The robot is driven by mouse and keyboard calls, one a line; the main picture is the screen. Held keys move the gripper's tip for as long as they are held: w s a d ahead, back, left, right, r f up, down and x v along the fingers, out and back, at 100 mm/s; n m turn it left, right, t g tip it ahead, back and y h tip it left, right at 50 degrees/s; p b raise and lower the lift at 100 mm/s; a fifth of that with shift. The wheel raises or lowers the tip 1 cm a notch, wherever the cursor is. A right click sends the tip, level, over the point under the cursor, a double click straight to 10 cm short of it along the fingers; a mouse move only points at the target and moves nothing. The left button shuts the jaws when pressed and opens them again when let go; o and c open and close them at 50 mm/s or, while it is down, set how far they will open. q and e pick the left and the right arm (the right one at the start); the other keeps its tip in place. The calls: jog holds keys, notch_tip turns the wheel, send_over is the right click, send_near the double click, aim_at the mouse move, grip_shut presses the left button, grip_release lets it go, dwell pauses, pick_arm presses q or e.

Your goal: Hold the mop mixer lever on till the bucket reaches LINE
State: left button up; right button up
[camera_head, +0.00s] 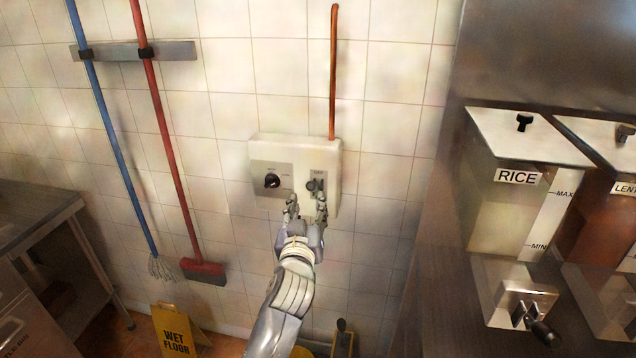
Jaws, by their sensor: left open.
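A white mixer box (275,152) is fixed to the tiled wall, with a black round knob (272,181) on its left plate. A small dark lever (316,185) sits on its right plate, under small lettering. My left gripper (306,205) is open in front of the box's lower edge, its fingers pointing up. The right finger is just below the lever; I cannot tell whether they touch. A yellow edge, perhaps of the bucket, shows low behind my left arm; the LINE mark is not visible. My right gripper is not in view.
A copper pipe (333,70) rises from the box. A blue mop (110,140) and red broom (168,140) hang at left. A yellow wet floor sign (175,332) stands below. Steel dispensers, one labelled RICE (518,177), fill the right side.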

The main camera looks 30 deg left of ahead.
aim_at(311, 190)
pick_arm(q)
jog(key=p+x, duration=0.2)
jog(key=x, duration=0.6)
jog(key=shift+a, duration=0.1)
jog(key=shift+w+a, duration=0.15)
jog(key=shift+w, duration=0.3)
jog(key=shift+w+f, duration=0.1)
jog(key=shift+w, duration=0.05)
jog(key=c, duration=0.9)
grip_shut()
